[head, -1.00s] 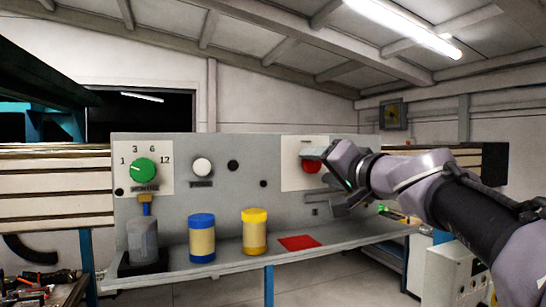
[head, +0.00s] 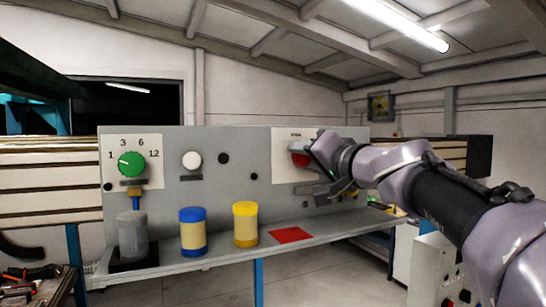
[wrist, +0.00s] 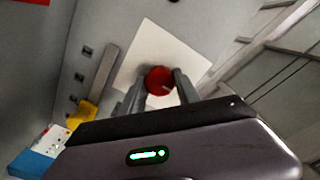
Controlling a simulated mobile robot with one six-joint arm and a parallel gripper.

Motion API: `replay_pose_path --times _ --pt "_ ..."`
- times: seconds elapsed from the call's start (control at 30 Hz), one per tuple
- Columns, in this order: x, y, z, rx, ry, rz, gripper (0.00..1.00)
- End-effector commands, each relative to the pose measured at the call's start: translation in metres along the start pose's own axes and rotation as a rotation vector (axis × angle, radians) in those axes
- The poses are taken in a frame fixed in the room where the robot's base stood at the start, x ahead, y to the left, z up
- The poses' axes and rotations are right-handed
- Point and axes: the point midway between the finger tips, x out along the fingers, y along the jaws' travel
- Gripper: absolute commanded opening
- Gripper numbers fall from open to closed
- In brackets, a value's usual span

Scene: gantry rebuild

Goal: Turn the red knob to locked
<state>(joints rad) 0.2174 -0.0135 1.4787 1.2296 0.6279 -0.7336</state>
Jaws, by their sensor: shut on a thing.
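The red knob (head: 299,159) is on a white plate (head: 283,173) at the right part of the grey panel. In the head view my gripper covers much of it, and the plate's lettering is too small to read. In the wrist view the red knob (wrist: 159,80) sits between my two fingers, with a pale mark on its face. My gripper (wrist: 160,88) is shut on the knob, one finger on each side. In the head view my gripper (head: 312,160) reaches it from the right.
The panel also carries a green dial (head: 131,164) and a white button (head: 191,160).

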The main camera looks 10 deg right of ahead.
Motion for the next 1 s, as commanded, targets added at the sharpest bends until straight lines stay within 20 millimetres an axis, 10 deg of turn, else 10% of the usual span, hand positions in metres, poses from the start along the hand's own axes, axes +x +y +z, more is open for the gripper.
replay_pose_path --times 1.0 --pt "-0.0007 -0.0027 -0.0022 0.766 0.003 -0.006 0.00"
